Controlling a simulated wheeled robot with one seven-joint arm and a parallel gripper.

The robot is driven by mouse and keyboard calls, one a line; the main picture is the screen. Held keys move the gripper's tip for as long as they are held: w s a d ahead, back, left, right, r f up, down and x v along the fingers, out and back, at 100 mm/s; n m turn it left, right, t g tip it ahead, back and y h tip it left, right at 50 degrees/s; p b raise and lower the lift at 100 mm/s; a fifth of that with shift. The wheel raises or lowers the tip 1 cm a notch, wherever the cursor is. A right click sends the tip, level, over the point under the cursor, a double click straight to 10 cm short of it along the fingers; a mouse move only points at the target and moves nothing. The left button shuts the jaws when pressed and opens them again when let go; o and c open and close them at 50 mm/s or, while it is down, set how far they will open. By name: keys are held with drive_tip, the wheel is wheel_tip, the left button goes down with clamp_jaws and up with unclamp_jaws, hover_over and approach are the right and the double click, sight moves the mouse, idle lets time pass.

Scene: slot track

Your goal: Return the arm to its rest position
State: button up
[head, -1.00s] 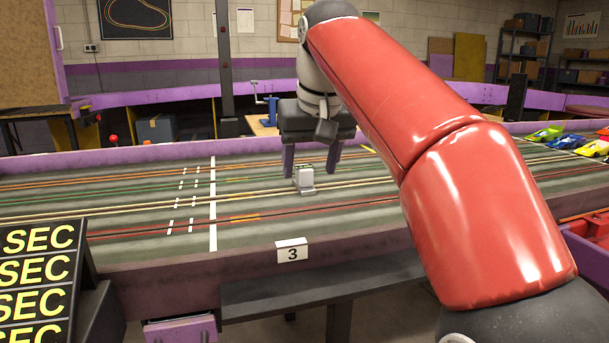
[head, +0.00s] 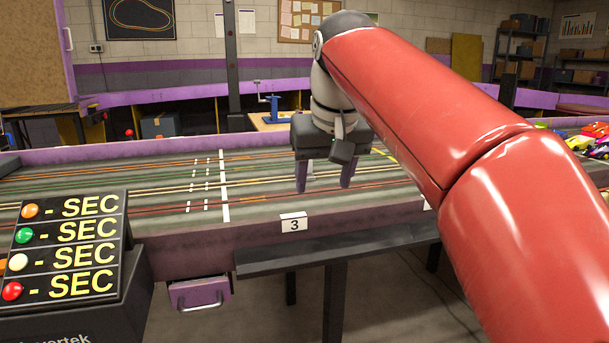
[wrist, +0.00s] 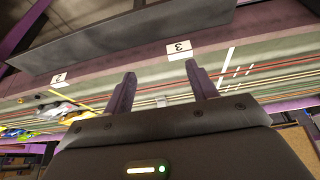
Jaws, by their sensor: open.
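My gripper (head: 324,188) hangs over the near side of the slot track (head: 120,190), its two purple fingers pointing down and spread apart. Nothing shows gripped between them. In the wrist view my gripper (wrist: 160,74) is also open, with the track and its front edge beyond the fingertips. My red arm reaches in from the right.
A black lap board (head: 75,245) marked SEC stands at the front left. A white "3" card (head: 294,222) is on the track's purple front edge. A dark shelf (head: 340,250) runs below it. Several toy cars (head: 592,140) sit at the far right.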

drive_tip(key=s+d+f+m+p, duration=0.1)
drive_tip(key=s+d+f, duration=0.3)
drive_tip(key=s+f, duration=0.2)
drive_tip(key=s+d+f+m, duration=0.1)
drive_tip(key=s+d+f, duration=0.3)
drive_tip(key=s+f, duration=0.3)
drive_tip(key=s+d+f+t+h+p, duration=0.1)
drive_tip(key=s+d+f, duration=0.3)
drive_tip(key=s+f, duration=0.3)
wheel_tip(320, 180, down, 2)
drive_tip(key=shift+f+m+p, duration=0.25)
drive_tip(key=shift+m+p, duration=0.05)
drive_tip(key=shift+m, duration=0.1)
drive_tip(key=shift+o, duration=0.2)
drive_tip(key=shift+s+d, duration=0.1)
